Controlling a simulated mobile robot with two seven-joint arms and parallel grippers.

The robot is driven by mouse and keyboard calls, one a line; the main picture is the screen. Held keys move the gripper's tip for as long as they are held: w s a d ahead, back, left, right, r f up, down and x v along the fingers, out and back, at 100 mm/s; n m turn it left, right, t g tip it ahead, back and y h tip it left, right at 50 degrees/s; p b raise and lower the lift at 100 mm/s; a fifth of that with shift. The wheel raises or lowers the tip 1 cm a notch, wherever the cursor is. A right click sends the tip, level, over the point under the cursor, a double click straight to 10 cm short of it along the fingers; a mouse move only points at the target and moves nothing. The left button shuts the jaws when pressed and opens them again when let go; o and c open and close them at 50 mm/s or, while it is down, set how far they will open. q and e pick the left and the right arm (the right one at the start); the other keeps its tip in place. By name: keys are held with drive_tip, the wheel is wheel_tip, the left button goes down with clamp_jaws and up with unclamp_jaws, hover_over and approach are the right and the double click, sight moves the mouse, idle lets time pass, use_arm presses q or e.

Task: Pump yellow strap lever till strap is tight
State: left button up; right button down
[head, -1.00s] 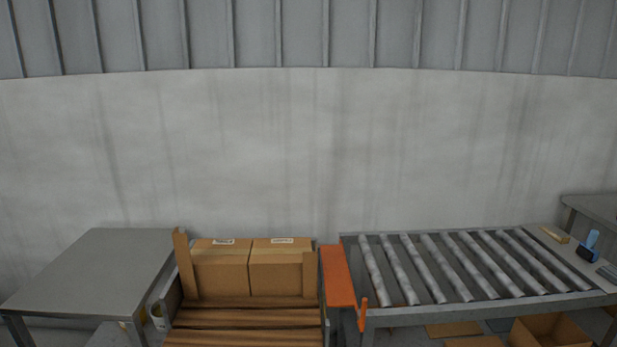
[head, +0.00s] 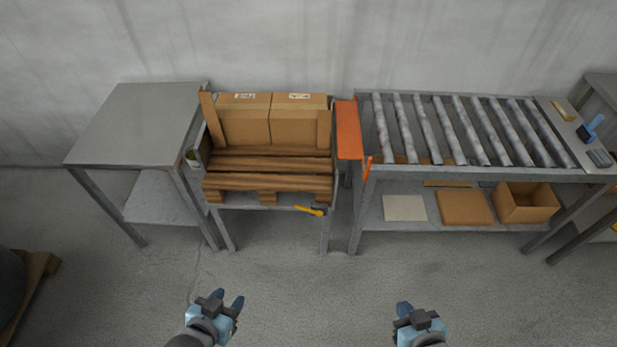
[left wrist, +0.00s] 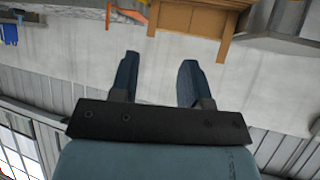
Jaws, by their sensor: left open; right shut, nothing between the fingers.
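The yellow strap lever (head: 309,210) is on a dark ratchet (head: 320,208) at the front edge of the pallet stand, below the wooden pallet (head: 265,183). No tight or loose strap can be made out at this size. My left gripper (head: 228,301) is open and empty, above the floor in front of the stand and well apart from the lever. In the left wrist view my left gripper (left wrist: 159,75) shows two spread blue fingers with nothing between them. My right gripper (head: 404,308) is shut and empty, to the right of the lever and nearer to me.
Two cardboard boxes (head: 271,119) stand on the pallet. A grey table (head: 140,122) is at the left. An orange plate (head: 348,130) lies between the stand and a roller conveyor (head: 440,128) at the right. A drum on a pallet (head: 36,272) stands at the far left. The floor in front is clear.

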use_arm(q)
clamp_jaws()
idle(1.9)
